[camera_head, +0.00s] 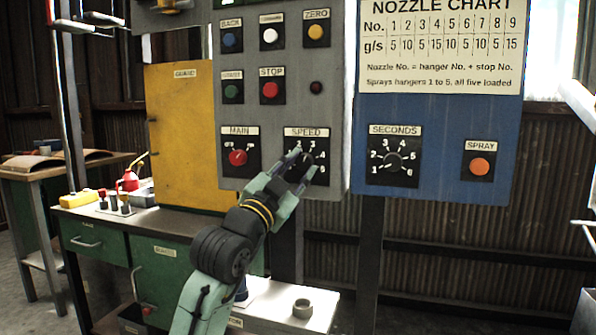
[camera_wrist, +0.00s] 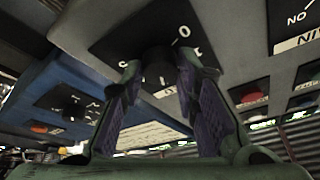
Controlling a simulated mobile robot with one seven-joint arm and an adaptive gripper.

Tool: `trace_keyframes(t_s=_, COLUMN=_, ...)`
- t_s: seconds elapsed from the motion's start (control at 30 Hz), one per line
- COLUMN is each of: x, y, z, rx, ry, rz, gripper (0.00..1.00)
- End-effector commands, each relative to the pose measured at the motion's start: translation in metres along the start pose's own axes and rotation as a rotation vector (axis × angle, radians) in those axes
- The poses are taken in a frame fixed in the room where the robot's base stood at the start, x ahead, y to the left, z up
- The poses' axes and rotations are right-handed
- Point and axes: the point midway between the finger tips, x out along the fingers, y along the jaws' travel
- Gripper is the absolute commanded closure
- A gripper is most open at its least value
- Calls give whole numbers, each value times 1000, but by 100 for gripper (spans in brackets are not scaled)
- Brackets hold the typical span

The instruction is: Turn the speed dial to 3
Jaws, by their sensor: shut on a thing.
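The speed dial (camera_head: 306,162) is a black knob on a black plate marked SPEED, low on the grey control panel. My gripper (camera_head: 297,166) is at the dial, its fingers on either side of the knob and covering part of its scale. In the wrist view, the knob (camera_wrist: 158,62) sits between the two fingertips of my gripper (camera_wrist: 158,80), which are shut on it.
Left of the dial is the red MAIN switch (camera_head: 238,157). Above are the red STOP button (camera_head: 270,90) and other buttons. Right is a blue panel (camera_head: 440,180) with the SECONDS dial (camera_head: 393,161) and orange SPRAY button (camera_head: 480,167). A workbench (camera_head: 160,220) stands below left.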

Motion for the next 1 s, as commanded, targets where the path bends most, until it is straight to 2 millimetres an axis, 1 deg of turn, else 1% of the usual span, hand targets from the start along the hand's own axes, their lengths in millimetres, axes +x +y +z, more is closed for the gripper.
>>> trace_keyframes(t_s=0.13, x=0, y=0, z=0, rx=0, ry=-1, rz=0, gripper=100)
trace_keyframes(t_s=0.17, x=0, y=0, z=0, rx=0, ry=-1, rz=0, gripper=70)
trace_keyframes(t_s=0.43, x=0, y=0, z=0, rx=-1, ry=-1, rz=0, gripper=52)
trace_keyframes(t_s=0.77, x=-2, y=0, z=0, rx=-1, ry=-1, rz=-1, gripper=52)
trace_keyframes(t_s=0.87, x=-11, y=-1, z=1, rx=-2, ry=-1, rz=-2, gripper=52)
trace_keyframes(t_s=1.0, x=-36, y=-1, z=1, rx=-1, ry=-1, rz=-3, gripper=52)
